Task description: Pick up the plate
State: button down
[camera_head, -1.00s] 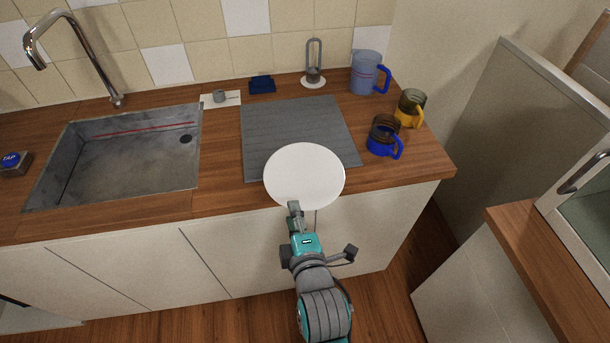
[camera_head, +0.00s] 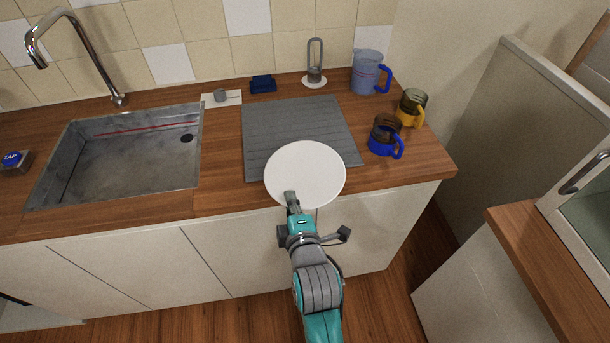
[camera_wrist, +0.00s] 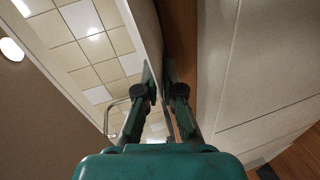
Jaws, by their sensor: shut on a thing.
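The plate (camera_head: 305,172) is a white round disc at the front edge of the wooden counter in the head view. It overlaps the front of the grey ribbed mat in that view; whether it touches the mat or is clear of it cannot be told. My gripper (camera_head: 291,198) is at the plate's near rim, shut on it. In the wrist view the two green fingers of my gripper (camera_wrist: 163,80) are close together, with a pale edge leading in between them that looks like the plate (camera_wrist: 146,30) seen edge-on.
The grey ribbed mat (camera_head: 298,120) lies on the counter (camera_head: 222,165). A blue-based mug (camera_head: 383,147), a yellow-handled mug (camera_head: 411,107) and a blue jug (camera_head: 367,75) stand to the right. A metal sink (camera_head: 120,160) with a tall tap (camera_head: 92,60) is to the left.

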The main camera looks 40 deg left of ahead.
notch_tip(320, 180, up, 10)
jog(key=shift+f, duration=0.1)
dwell(0.5)
